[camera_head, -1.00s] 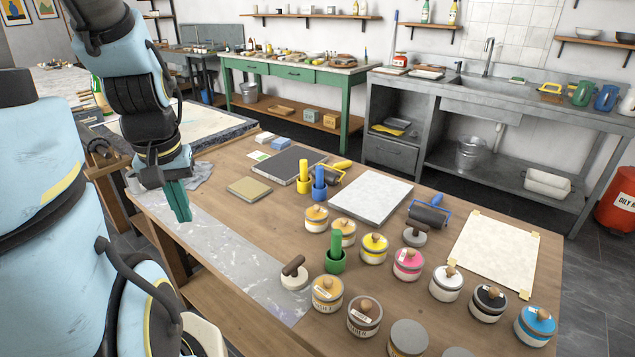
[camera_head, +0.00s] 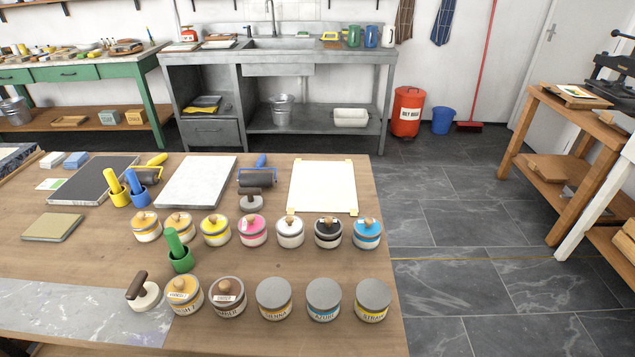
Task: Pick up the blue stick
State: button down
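The blue stick (camera_head: 133,181) stands tilted in a small blue cup (camera_head: 143,197) on the wooden table (camera_head: 290,260). Its lower end is hidden in the cup. Right beside it on the left, a yellow stick (camera_head: 113,181) leans in a yellow cup (camera_head: 121,198). A green stick (camera_head: 175,242) leans in a green cup (camera_head: 181,263) nearer the front. My gripper is out of view now.
Several ink jars (camera_head: 252,231) stand in two rows right of and in front of the sticks. Rollers (camera_head: 148,175), a pale slab (camera_head: 197,182) and a dark slab (camera_head: 92,181) lie close behind and beside the blue cup. Open floor (camera_head: 450,240) lies right of the table.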

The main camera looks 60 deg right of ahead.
aim_at(134, 181)
jog(key=i+j, duration=1)
jog(key=i, duration=0.15)
